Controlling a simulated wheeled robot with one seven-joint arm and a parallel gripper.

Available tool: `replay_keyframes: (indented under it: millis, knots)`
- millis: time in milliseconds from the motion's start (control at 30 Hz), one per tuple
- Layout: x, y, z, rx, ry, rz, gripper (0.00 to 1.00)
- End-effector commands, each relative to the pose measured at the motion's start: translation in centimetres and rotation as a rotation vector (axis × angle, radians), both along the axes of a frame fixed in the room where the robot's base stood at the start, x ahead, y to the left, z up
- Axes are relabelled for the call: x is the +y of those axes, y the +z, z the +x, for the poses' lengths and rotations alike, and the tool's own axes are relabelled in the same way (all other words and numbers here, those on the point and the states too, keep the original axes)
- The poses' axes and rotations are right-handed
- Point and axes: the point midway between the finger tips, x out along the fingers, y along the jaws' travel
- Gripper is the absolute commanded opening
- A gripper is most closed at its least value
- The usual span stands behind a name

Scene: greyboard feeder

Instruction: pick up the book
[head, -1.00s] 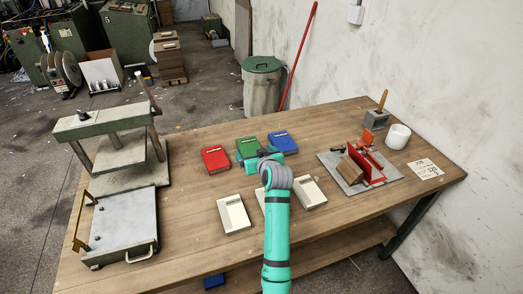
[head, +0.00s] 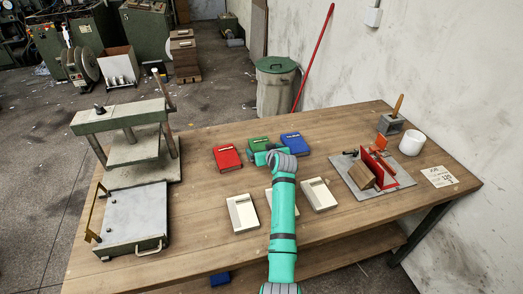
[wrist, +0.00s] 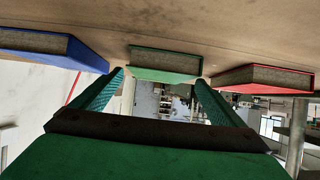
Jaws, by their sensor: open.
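A green book (head: 257,143) lies on the workbench between a red book (head: 228,157) and a blue book (head: 295,142). My gripper (head: 266,155) is low over the bench at the near side of the green book and hides part of it. In the wrist view, which is upside down, the open fingers (wrist: 160,78) point at the green book (wrist: 165,64), which shows between their tips. The blue book (wrist: 50,47) is to the left there and the red book (wrist: 262,79) to the right. Nothing is between the fingers along their length.
Pale books lie nearer: one at left (head: 242,213), one at right (head: 319,195), one mostly behind my arm. A press (head: 120,118) stands at left. A red clamp (head: 378,170) holding a brown block and a white cup (head: 412,142) stand at right.

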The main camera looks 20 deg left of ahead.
Motion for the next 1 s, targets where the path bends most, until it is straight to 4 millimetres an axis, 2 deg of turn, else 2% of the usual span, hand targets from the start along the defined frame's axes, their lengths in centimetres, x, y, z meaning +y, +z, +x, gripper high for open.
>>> replay_keyframes:
  millis: [200,467,700,1000]
  knots:
    - [0.9,-0.86,1.24,0.001,0.0,0.001,0.93]
    - [0.95,-0.92,1.35,0.0,0.0,0.0,0.93]
    - [0.93,-0.92,1.35,0.0,0.0,0.0,0.42]
    - [0.92,-0.67,1.38,-0.002,0.0,0.001,0.42]
